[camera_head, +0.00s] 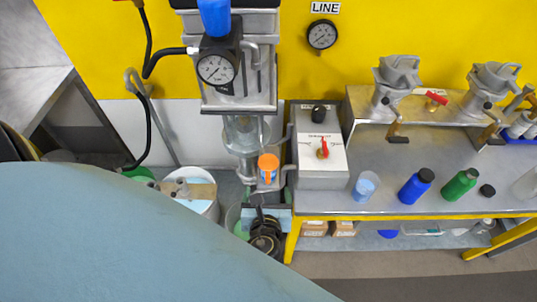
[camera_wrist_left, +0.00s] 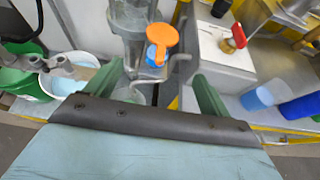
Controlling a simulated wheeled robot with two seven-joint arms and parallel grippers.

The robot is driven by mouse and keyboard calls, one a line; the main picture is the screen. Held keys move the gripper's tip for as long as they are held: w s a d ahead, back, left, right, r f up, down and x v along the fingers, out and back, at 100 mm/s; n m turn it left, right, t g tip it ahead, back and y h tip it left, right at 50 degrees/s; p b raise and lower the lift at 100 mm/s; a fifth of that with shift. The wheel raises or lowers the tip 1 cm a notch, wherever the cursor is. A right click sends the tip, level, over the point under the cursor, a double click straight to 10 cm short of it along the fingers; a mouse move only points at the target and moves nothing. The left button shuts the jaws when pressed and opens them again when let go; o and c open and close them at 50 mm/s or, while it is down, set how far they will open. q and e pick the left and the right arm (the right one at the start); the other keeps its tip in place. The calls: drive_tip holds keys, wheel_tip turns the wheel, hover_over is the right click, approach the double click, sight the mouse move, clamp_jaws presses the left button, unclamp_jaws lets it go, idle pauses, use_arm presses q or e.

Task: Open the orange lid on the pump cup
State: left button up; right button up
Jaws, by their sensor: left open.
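The pump cup's orange lid (camera_head: 268,161) is a small round cap at the foot of the pump column, just left of the grey control box. My right gripper is not in view.
A control box (camera_head: 321,160) with a red switch stands right of the cup. A glass tube and metal column (camera_head: 240,130) rise behind it. A white bucket (camera_head: 205,205) stands to the left. Bottles, including a blue one (camera_head: 416,186), stand on the steel table to the right.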

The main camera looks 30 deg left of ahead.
sight(268, 183)
use_arm(q)
drive_tip(key=shift+w+a+f, duration=0.2)
drive_tip(key=shift+w+f, duration=0.1)
drive_tip(key=shift+f, duration=0.2)
drive_tip(key=shift+x, duration=2.3)
drive_tip(key=c, duration=1.6)
drive_tip(key=shift+o, duration=0.2)
